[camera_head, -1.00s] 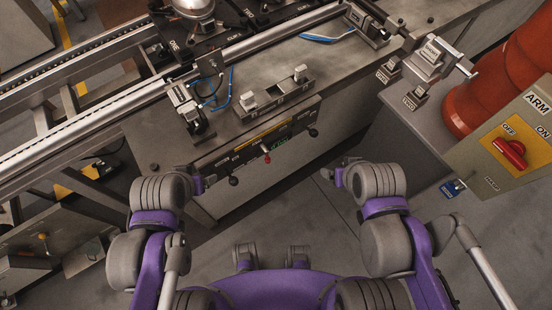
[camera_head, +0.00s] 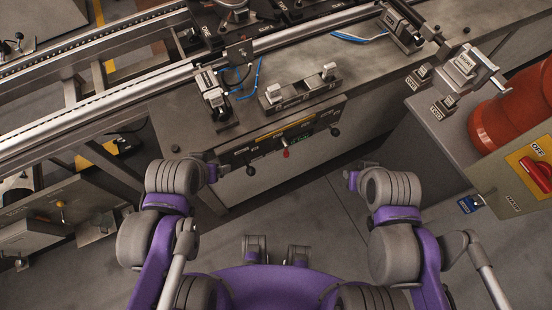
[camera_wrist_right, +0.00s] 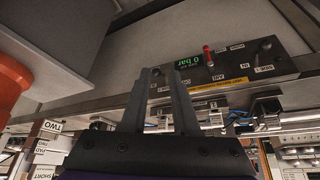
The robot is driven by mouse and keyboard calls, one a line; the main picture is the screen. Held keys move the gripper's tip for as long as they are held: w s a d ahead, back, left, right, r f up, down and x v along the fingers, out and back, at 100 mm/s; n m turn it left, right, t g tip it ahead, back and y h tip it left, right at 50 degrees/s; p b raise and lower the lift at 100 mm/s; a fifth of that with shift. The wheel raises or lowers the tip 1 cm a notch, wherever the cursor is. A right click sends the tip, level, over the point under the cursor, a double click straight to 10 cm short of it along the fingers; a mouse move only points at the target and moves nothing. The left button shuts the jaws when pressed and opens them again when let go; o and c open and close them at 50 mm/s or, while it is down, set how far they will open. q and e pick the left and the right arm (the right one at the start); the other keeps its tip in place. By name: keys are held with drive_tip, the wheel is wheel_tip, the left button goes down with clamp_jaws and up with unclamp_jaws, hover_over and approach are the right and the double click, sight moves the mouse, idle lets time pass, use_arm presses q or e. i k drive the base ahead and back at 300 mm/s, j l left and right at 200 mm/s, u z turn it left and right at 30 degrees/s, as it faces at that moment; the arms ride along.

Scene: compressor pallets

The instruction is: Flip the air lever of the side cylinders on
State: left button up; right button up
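The control panel (camera_head: 283,145) sits on the front face of the bench. It carries a black-knobbed lever (camera_head: 250,170) at left, a red-tipped lever (camera_head: 286,154) in the middle and another black-knobbed lever (camera_head: 335,131) at right. In the right wrist view the panel appears upside down, with a green pressure display (camera_wrist_right: 188,61) reading 0 bar, the red lever (camera_wrist_right: 207,50) and a black knob (camera_wrist_right: 265,44). My right gripper (camera_wrist_right: 158,71) is open and empty, below the panel in that view and apart from the levers. My left gripper (camera_head: 213,164) is near the panel's left end; its fingers are unclear.
A clamp block (camera_head: 213,95) with blue hoses and a small fixture (camera_head: 300,88) stand on the bench top. A cabinet with a red switch (camera_head: 535,172) and an orange-red round body (camera_head: 508,120) are at the right. Floor is clear between my arms.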

sight(286, 151)
drive_tip(key=k+j, duration=0.15)
drive_tip(key=j, duration=0.2)
drive_tip(key=k+j+u, duration=0.1)
drive_tip(key=j, duration=0.25)
drive_tip(key=k+j+u, duration=0.1)
drive_tip(key=j, duration=0.25)
drive_tip(key=k+j, duration=0.2)
drive_tip(key=j, duration=0.15)
